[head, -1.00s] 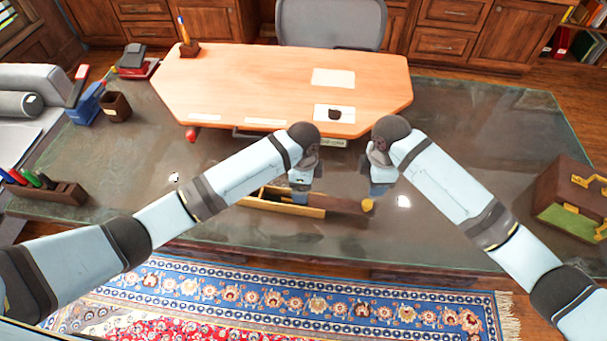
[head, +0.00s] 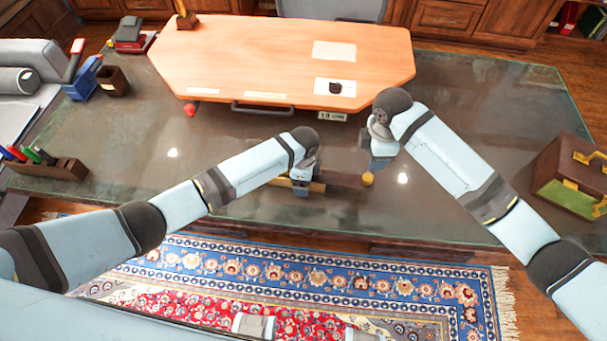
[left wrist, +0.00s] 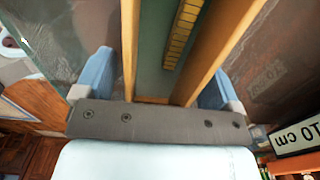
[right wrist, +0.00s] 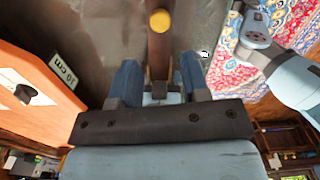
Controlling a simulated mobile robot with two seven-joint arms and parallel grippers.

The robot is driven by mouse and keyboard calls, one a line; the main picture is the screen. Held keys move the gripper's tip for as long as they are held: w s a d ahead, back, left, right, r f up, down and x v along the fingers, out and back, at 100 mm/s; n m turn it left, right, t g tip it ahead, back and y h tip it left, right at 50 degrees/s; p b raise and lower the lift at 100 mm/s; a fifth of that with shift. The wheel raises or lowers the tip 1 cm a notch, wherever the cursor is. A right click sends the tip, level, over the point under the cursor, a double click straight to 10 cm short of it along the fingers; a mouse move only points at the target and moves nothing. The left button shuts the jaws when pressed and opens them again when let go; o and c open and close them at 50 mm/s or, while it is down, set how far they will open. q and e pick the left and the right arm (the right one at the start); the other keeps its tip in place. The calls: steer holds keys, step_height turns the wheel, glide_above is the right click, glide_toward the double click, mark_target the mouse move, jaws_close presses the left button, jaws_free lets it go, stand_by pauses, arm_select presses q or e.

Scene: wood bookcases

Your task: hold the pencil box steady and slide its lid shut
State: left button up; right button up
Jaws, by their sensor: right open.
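The pencil box (head: 317,187) lies on the dark glass-topped desk, mostly hidden by my left arm in the head view. In the left wrist view its wooden walls (left wrist: 215,55) and green inside show, with a yellow ruler-like strip (left wrist: 180,35) in it. The brown lid (head: 342,180) sticks out to the right, with a yellow knob (head: 367,179) at its end. My left gripper (head: 301,186) is down at the box, a finger on each side; whether both touch is unclear. My right gripper (head: 382,160) is open near the knob, fingers flanking the lid (right wrist: 158,60).
An orange-topped board (head: 280,60) with papers lies behind the box. The glass (head: 470,130) between box and briefcase is clear.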

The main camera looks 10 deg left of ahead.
arm_select(q)
steer(key=c, duration=1.1)
arm_select(e)
jaws_close()
steer(key=shift+s+d+f+m+y, duration=0.25)
steer(key=shift+d+f+m+y, duration=0.2)
steer(key=shift+m, duration=0.35)
steer(key=s+d+f+m+t+y, duration=0.25)
steer(key=d+m+y, duration=0.55)
steer(key=d+m, duration=0.95)
steer(key=a+f+m, duration=0.1)
steer(key=a+f, duration=0.1)
steer(key=a, duration=0.1)
steer(key=w+a+f+m, duration=0.1)
steer(key=a+f, duration=0.1)
steer(key=a, duration=0.2)
steer(key=a+f+m, duration=0.1)
steer(key=a+f, duration=0.1)
steer(key=a, duration=0.1)
steer(key=shift+w+a+f+g, duration=0.15)
steer(key=shift+a+f+g, duration=0.1)
steer(key=shift+a+g, duration=0.1)
steer(key=shift+w+a, duration=0.2)
steer(key=shift+a, duration=0.75)
steer(key=shift+w+a, duration=0.2)
steer(key=shift+a, duration=0.75)
